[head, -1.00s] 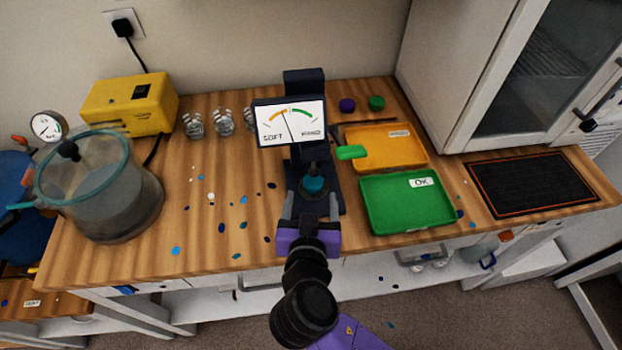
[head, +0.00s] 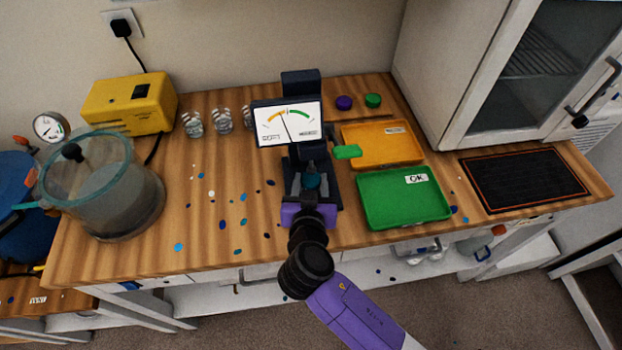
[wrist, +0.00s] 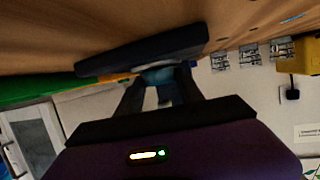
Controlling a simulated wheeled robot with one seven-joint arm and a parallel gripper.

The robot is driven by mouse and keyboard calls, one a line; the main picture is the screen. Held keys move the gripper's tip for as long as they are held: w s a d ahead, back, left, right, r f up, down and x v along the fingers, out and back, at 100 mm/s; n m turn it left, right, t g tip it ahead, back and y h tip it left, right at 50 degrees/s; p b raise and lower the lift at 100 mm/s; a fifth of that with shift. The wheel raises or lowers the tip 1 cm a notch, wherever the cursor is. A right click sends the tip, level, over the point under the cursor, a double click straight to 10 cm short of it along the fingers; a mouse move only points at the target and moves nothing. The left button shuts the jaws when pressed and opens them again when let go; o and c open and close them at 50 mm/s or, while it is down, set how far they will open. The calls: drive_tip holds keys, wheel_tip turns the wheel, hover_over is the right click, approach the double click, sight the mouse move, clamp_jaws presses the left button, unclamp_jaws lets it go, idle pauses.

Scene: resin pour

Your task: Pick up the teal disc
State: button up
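The teal disc (head: 312,181) sits low on the front of the dark tester (head: 302,84), below its dial. My gripper (head: 311,188) reaches in from the front, with one finger on each side of the disc. In the wrist view, the disc (wrist: 160,76) shows between the tips of the two dark fingers (wrist: 162,84), under the tester's dark base. The fingers look apart; whether they touch the disc is hard to see.
A green tray (head: 375,215) marked OK and an orange tray (head: 400,152) lie to the right. A green lever end (head: 347,152) sticks out beside the tester. A glass-walled pot (head: 100,195) stands at the left. Small coloured flecks dot the wood between.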

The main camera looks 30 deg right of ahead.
clamp_jaws()
drive_tip(key=shift+r, duration=0.15)
